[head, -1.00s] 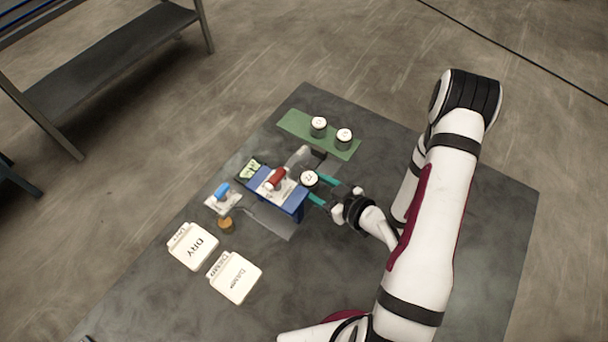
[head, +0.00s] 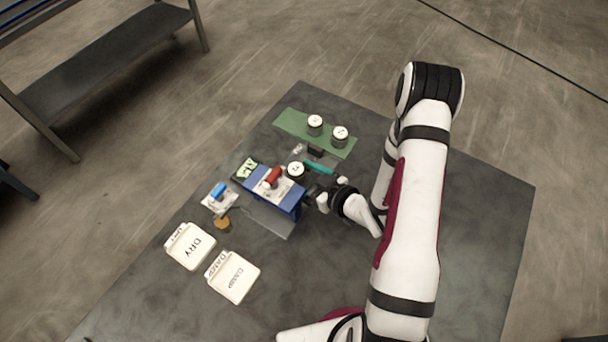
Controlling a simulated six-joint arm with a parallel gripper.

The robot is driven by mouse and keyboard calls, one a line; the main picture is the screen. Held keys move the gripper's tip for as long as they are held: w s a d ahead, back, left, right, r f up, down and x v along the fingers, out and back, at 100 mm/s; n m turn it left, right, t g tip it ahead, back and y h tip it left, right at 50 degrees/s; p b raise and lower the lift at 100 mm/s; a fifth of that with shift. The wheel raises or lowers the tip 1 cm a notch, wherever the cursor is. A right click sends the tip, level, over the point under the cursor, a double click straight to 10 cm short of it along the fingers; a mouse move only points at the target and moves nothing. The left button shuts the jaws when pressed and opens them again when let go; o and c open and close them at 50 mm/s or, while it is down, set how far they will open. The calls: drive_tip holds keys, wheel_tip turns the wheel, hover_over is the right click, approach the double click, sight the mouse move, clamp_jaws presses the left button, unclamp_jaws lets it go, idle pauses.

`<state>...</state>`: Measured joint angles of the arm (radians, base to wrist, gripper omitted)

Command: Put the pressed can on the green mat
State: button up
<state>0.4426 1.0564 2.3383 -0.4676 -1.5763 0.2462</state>
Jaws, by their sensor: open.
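The pressed can appears to be the dark can with a white numbered lid (head: 295,169), at the right end of the blue press (head: 287,198). My gripper (head: 304,177) is open at this can, with one teal finger along its upper right side. The other finger is mostly hidden. I cannot tell whether the fingers touch the can. The green mat (head: 290,123) lies at the back of the table, with two similar white-lidded cans on it, one (head: 315,125) left and one (head: 340,136) right.
The press has a red handle (head: 272,177). A blue-handled item (head: 219,194) and an amber round piece (head: 222,223) lie to its left. A small dark block (head: 316,151) stands between can and mat.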

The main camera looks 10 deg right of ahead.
drive_tip(key=w+d+r+v, duration=0.1)
drive_tip(key=v, duration=1.4)
drive_tip(key=d+g+h, duration=0.1)
drive_tip(key=d+f+g+h, duration=0.1)
drive_tip(key=d, duration=0.1)
drive_tip(key=w+d+f+h, duration=0.1)
drive_tip(key=h, duration=0.1)
drive_tip(key=shift+d+m+g, duration=0.25)
drive_tip(key=shift+m+g, duration=0.15)
drive_tip(key=d+r+m+g+h, duration=0.4)
drive_tip(key=d+r+h, duration=0.1)
drive_tip(key=h, duration=0.1)
drive_tip(key=s+a+r+m+g, duration=0.1)
drive_tip(key=s+a+r+m, duration=0.2)
drive_tip(key=s+r, duration=0.1)
drive_tip(key=shift+a, duration=0.15)
drive_tip(key=shift+o, duration=0.5)
drive_tip(key=s+a+r+m+g+y, duration=0.2)
drive_tip(key=s+a+r, duration=0.1)
drive_tip(key=s+a, duration=0.3)
drive_tip(key=s+a+r+m+g+y, duration=0.2)
drive_tip(key=s+a, duration=0.4)
drive_tip(key=a, duration=0.5)
drive_tip(key=shift+r+y, duration=0.3)
drive_tip(key=shift+r, duration=0.5)
drive_tip(key=shift+s, duration=0.1)
